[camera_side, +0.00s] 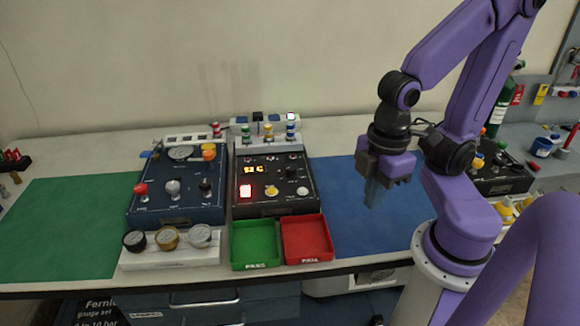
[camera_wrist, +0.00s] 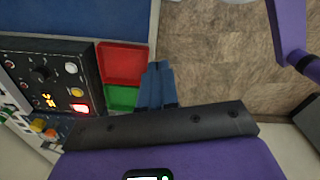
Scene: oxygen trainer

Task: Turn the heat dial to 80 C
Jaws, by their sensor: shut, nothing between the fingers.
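The black control box (camera_side: 275,205) stands in the middle of the bench. Its display (camera_side: 253,169) glows orange and seems to read about 52 C, though the digits are small. A black dial (camera_side: 291,173) sits right of the display, likely the heat dial; its pointer and marks are too small to read. In the wrist view the dial (camera_wrist: 42,73) shows beside the display (camera_wrist: 48,100). My gripper (camera_side: 374,196) is shut and empty, pointing down above the blue mat, right of the box and apart from it. Its closed fingers (camera_wrist: 158,85) show in the wrist view.
A lit red button (camera_side: 246,190), a yellow one (camera_side: 271,190) and a white one line the box's front. Green (camera_side: 255,262) and red (camera_side: 305,258) trays stand before it. A blue gauge box (camera_side: 175,215) stands left. The blue mat (camera_side: 345,235) is clear.

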